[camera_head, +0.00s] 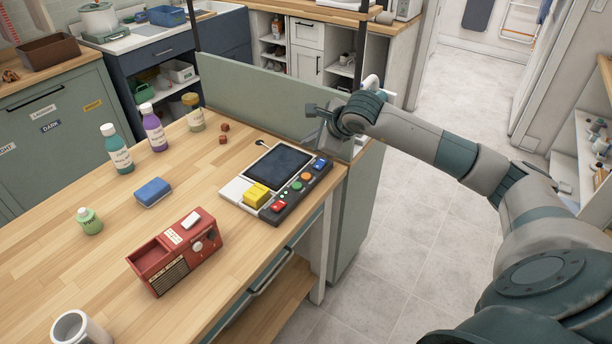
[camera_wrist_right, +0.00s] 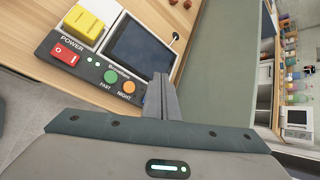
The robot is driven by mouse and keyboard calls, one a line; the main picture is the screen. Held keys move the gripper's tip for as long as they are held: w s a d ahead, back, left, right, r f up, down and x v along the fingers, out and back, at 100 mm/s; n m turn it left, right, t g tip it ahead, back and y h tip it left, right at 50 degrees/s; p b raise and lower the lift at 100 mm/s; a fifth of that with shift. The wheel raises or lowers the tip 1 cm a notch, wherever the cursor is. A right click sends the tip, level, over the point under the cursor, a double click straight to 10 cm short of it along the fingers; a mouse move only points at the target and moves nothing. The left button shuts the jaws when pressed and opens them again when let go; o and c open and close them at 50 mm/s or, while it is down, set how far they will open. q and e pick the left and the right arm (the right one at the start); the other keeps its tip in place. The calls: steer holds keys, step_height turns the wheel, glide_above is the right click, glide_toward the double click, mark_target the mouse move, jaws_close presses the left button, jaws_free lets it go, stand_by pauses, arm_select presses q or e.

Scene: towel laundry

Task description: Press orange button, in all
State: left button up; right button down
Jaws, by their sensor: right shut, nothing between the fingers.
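The orange button (camera_head: 306,177) is a round knob on the dark control strip of a panel (camera_head: 235,190) at the table's right end. It sits between a green button (camera_head: 297,186) and a blue button (camera_head: 319,163). My right gripper (camera_head: 324,128) is shut and empty, apart from the orange button. My left gripper is out of view.
A red power switch (camera_head: 279,206), a yellow block (camera_head: 256,195) and a dark screen (camera_head: 278,167) are on the panel. A green partition (camera_head: 250,105) stands behind it. A red radio-like box (camera_head: 175,252), a blue sponge (camera_head: 153,191) and bottles stand farther left.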

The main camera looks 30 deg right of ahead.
steer(key=shift+f, duration=0.1)
steer(key=b, duration=0.3)
glide_above(309, 178)
step_height(309, 178, down, 7)
steer(key=shift+f, duration=0.2)
steer(key=shift+f+b, duration=0.5)
steer(key=shift+f, duration=0.15)
stand_by(1.9)
steer(key=shift+f+b, duration=0.4)
steer(key=shift+b, duration=0.35)
